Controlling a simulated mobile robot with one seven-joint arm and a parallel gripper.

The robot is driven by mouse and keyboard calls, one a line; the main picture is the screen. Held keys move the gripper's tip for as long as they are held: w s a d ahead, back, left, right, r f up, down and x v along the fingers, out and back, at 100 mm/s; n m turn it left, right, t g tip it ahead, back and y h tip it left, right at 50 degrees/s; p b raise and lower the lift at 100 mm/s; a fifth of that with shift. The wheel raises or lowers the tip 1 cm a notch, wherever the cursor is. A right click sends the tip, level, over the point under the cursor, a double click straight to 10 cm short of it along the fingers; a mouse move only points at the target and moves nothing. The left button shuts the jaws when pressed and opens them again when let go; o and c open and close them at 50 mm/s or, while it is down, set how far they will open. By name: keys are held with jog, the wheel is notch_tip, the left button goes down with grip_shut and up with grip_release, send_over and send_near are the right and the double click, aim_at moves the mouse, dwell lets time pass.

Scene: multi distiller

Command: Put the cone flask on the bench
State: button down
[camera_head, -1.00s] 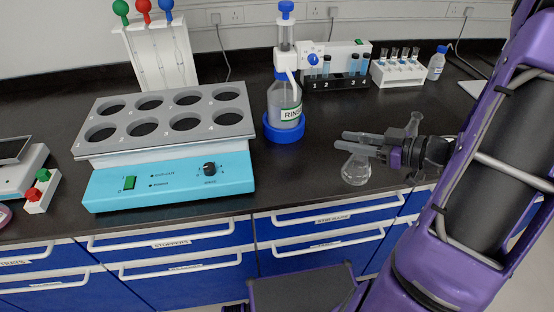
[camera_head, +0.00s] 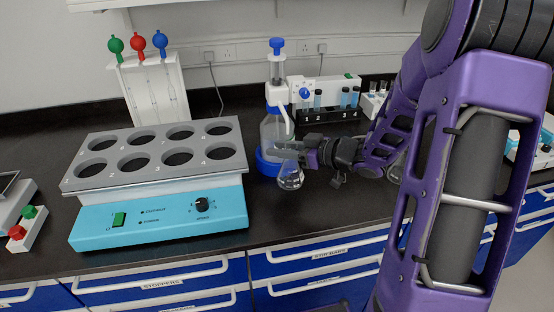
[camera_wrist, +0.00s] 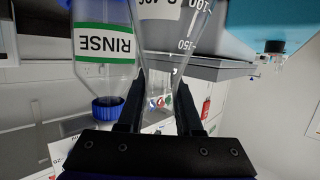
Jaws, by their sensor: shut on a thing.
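The cone flask (camera_head: 290,178) is clear glass, with its round bottom hanging below my gripper (camera_head: 286,151) in the head view. My gripper is shut on its neck, just in front of the rinse bottle. In the wrist view the flask (camera_wrist: 175,35), with printed volume marks, sits between the two fingers of my gripper (camera_wrist: 160,105). The black bench (camera_head: 270,222) lies below it. I cannot tell whether the flask's base touches the bench.
The rinse bottle (camera_head: 270,130) in its blue ring stands close behind the flask. Bare bench lies between shaker and arm, along the front edge.

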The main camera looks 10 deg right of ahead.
jog(key=shift+w+a+f+b, duration=0.15)
jog(key=shift+f+b, duration=0.05)
jog(key=shift+f, duration=0.4)
jog(key=shift+w+a+f+b, duration=0.1)
jog(key=shift+f+b, duration=0.1)
jog(key=shift+f, duration=0.35)
jog(key=shift+w+a+f+b, duration=0.15)
jog(key=shift+f+b, duration=0.05)
jog(key=shift+f, duration=0.4)
jog(key=shift+f, duration=0.1)
jog(key=c, duration=0.6)
grip_release()
jog(key=shift+r, duration=0.2)
jog(key=p+v, duration=0.2)
jog(key=v, duration=1)
